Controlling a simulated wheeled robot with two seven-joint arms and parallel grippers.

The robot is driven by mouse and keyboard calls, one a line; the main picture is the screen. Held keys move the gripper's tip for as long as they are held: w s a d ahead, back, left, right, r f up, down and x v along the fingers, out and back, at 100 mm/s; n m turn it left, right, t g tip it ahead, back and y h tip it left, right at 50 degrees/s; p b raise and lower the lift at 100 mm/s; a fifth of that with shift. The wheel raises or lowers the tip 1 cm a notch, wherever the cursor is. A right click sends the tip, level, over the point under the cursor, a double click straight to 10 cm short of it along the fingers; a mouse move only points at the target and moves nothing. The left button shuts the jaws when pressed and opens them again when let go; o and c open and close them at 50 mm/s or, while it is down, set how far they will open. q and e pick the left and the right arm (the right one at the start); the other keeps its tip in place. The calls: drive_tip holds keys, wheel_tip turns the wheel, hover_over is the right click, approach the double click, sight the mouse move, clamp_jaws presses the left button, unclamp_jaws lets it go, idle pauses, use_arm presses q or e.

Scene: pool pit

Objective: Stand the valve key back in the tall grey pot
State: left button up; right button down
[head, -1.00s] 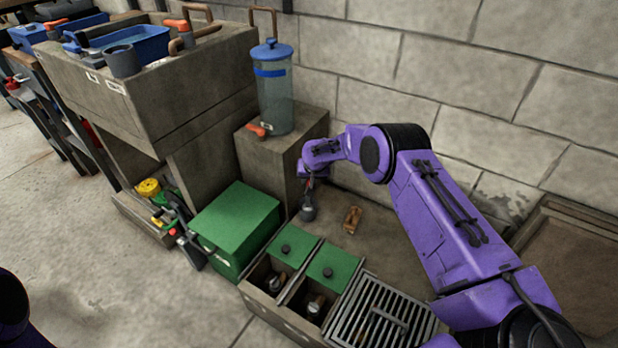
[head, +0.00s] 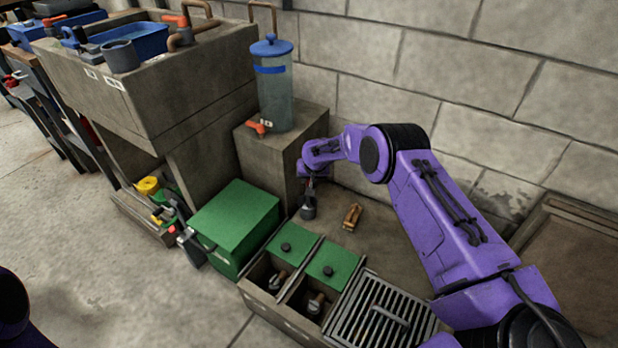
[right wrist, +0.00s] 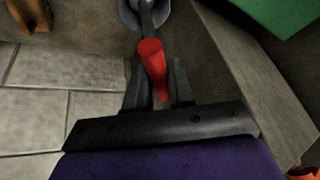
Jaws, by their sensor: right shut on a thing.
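The valve key (right wrist: 152,62) has a red handle and a grey shaft. My right gripper (head: 311,183) is shut on its red handle, which shows between the two fingers in the right wrist view (right wrist: 158,88). The shaft runs away from the fingers to a round grey shape, seemingly the pot (right wrist: 128,14), cut off by the top edge. In the head view, a dark grey pot-like shape (head: 308,212) is right below the gripper, beside the concrete block. I cannot tell how far the shaft is inside it. My left gripper is out of view.
A concrete block (head: 255,155) bearing a clear blue-lidded container (head: 275,95) is close left of the gripper. A green box (head: 235,215), green-lidded pits (head: 333,262) and a grate (head: 360,325) are nearer. A brown wooden piece (head: 352,216) lies just right of the gripper.

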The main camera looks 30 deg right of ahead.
drive_tip(key=shift+f+b, duration=0.5)
drive_tip(key=shift+f, duration=0.15)
drive_tip(key=c, duration=0.9)
unclamp_jaws()
wheel_tip(320, 180, up, 8)
drive_tip(key=p, duration=0.6)
drive_tip(key=shift+s+r+p, duration=0.1)
drive_tip(key=shift+p, duration=0.3)
